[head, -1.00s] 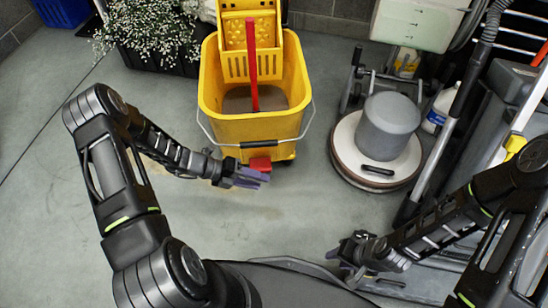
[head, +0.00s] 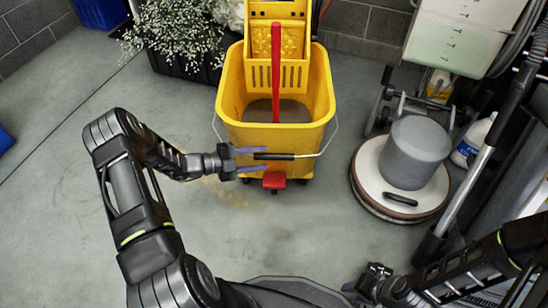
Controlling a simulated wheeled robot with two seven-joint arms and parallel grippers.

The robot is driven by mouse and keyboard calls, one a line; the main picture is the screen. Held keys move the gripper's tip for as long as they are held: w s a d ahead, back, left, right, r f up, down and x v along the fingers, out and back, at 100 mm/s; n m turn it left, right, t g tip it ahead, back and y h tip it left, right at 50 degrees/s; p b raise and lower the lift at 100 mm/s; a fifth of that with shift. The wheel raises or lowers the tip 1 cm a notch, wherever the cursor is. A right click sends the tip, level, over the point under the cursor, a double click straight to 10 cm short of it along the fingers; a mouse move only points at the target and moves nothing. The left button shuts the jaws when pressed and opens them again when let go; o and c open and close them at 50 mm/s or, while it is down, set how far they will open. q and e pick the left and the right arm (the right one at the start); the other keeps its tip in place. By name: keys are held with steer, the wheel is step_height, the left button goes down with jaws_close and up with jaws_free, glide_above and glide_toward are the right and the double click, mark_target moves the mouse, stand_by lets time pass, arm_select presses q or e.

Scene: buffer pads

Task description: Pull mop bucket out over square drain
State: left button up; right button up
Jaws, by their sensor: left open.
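The yellow mop bucket (head: 275,137) stands upright on its wheels at the top middle, with a yellow wringer (head: 277,40), a red handle (head: 276,75) and a red pedal (head: 274,181). Its wire bail hangs forward with a black grip (head: 273,156). My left gripper (head: 256,159) is open at the bucket's front left. Its purple fingers lie above and below the left end of the black grip in the picture; contact cannot be told. My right gripper (head: 368,283) is low at the right, away from the bucket; its jaws are unclear. I see no square drain.
A floor scrubber (head: 412,155) stands close to the bucket's right, with a white bottle (head: 473,140) behind. A planter of white flowers (head: 175,35) and a blue bin (head: 100,12) are at the back left. The floor (head: 60,200) at left is clear.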

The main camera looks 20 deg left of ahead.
mark_target(274, 157)
arm_select(q)
steer(key=b+x, duration=0.1)
steer(key=x, duration=0.4)
steer(key=shift+w+d+f, duration=0.1)
jaws_close()
stand_by(0.3)
stand_by(1.0)
